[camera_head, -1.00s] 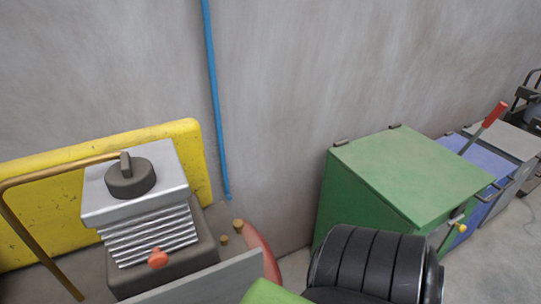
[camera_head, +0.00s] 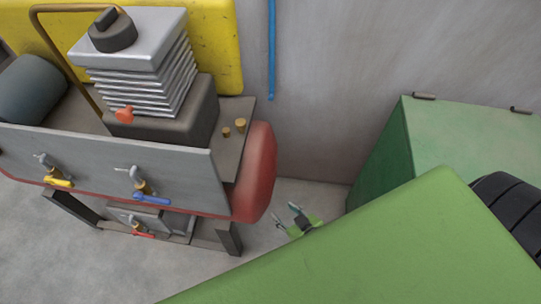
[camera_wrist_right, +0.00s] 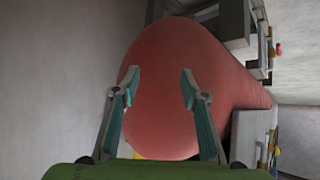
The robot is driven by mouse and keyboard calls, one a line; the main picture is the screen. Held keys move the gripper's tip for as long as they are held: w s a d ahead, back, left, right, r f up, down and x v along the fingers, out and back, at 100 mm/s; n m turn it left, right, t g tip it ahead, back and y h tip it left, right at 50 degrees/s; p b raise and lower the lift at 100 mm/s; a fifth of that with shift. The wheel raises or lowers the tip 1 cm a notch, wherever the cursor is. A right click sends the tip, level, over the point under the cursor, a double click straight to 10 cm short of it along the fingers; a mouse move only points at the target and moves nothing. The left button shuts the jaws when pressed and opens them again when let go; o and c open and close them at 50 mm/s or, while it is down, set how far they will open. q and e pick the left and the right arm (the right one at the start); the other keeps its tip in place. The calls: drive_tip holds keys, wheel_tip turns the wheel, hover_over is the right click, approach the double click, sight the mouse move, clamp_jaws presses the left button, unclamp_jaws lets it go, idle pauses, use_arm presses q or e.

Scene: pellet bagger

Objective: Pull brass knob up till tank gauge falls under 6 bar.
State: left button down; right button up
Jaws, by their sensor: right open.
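The red tank (camera_head: 258,170) of the compressor shows its rounded right end in the head view. Two small brass knobs stand on the deck above that end: a larger one (camera_head: 240,125) and a smaller one (camera_head: 227,132). I cannot tell which is the task's knob. No gauge face is readable. My right gripper (camera_head: 290,212) is open and empty, below and right of the tank end, apart from the knobs. In the right wrist view its open fingers (camera_wrist_right: 160,78) point at the red tank end (camera_wrist_right: 168,115). My left gripper is not in view.
A grey panel (camera_head: 105,165) fronts the compressor, with yellow (camera_head: 58,182), blue (camera_head: 150,200) and red (camera_head: 143,235) valve handles. The finned pump (camera_head: 135,75) stands behind it. A green cabinet (camera_head: 455,130) is at right. A wall with a blue pipe (camera_head: 271,50) stands behind.

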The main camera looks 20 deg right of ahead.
drive_tip(key=w+r+t, duration=0.3)
drive_tip(key=w+r, duration=0.3)
drive_tip(key=r, duration=0.6)
drive_tip(key=t+y, duration=0.2)
drive_tip(key=t, duration=0.2)
approach(243, 126)
use_arm(q)
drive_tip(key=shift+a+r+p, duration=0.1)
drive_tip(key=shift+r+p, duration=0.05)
drive_tip(key=shift+p, duration=0.15)
use_arm(e)
drive_tip(key=shift+n, duration=0.3)
drive_tip(key=w, duration=0.3)
drive_tip(key=w+a, duration=0.1)
drive_tip(key=w, duration=0.3)
drive_tip(key=w+a, duration=0.1)
drive_tip(key=w, duration=0.3)
drive_tip(key=shift+w+f, duration=0.1)
drive_tip(key=shift+f, duration=0.15)
clamp_jaws()
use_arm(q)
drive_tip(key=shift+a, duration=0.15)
